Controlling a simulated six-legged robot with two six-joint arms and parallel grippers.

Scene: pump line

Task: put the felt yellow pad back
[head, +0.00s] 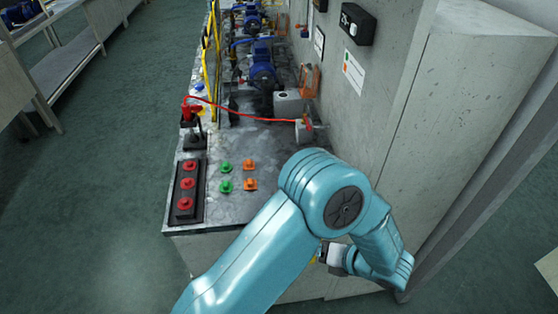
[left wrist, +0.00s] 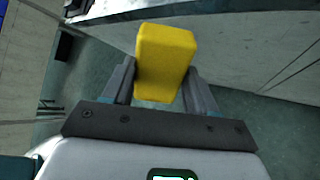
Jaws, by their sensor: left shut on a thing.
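The felt yellow pad (left wrist: 163,62) is a yellow block in the left wrist view. My left gripper (left wrist: 160,78) is shut on it, with one finger on each side, and the pad sticks out past the fingertips. In the head view my left gripper (head: 326,257) is low, in front of the bench's near end, mostly behind my teal arm. Only a sliver of yellow shows there. The pad's place cannot be made out. My right gripper is not in view.
The bench (head: 225,217) carries a panel of red buttons (head: 186,190), green and orange pieces (head: 237,176), a red cable (head: 240,113) and blue pumps (head: 263,68). A grey wall cabinet (head: 465,110) rises on the right. Open floor (head: 100,200) lies on the left.

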